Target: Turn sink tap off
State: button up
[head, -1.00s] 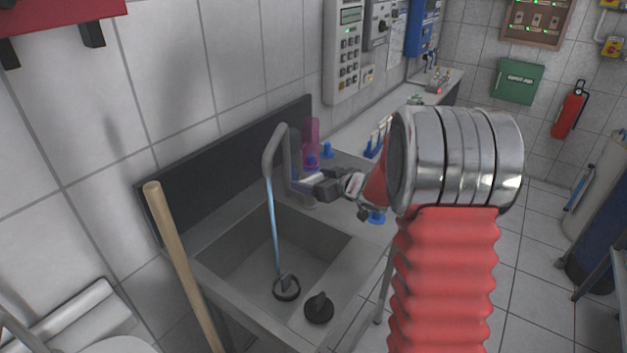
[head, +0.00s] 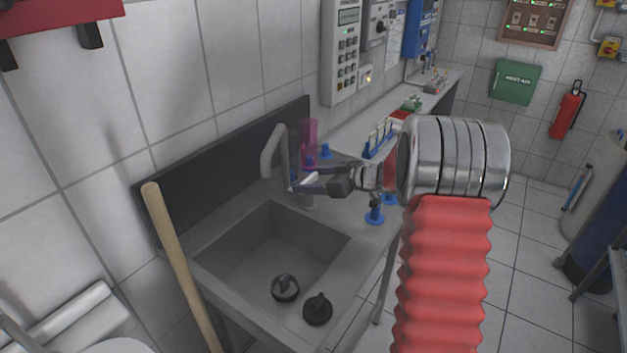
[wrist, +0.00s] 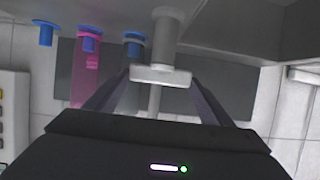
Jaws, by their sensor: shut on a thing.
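The sink tap (head: 271,150) is a grey bent pipe that curves over the basin. No water shows below its spout. Its pale handle (wrist: 160,75) is a short bar in the wrist view, in front of the upright tap body (wrist: 168,40). My gripper (head: 304,184) reaches in from the right at the tap. In the wrist view my gripper (wrist: 160,80) has one finger at each end of the handle and is shut on it. In the head view the fingers partly hide the handle.
The sink basin (head: 240,250) holds a dark round drain piece (head: 285,288); a black plug (head: 318,308) sits on its front rim. A pink cylinder (head: 309,131) and blue-based items (head: 374,215) stand close to my gripper. A wooden handle (head: 170,240) leans at the front left.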

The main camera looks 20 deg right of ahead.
jog(key=shift+d, duration=0.15)
jog(key=o, duration=1)
jog(key=shift+o, duration=0.2)
jog(key=v, duration=1.3)
jog(key=shift+s+d, duration=0.15)
jog(key=shift+s, duration=0.2)
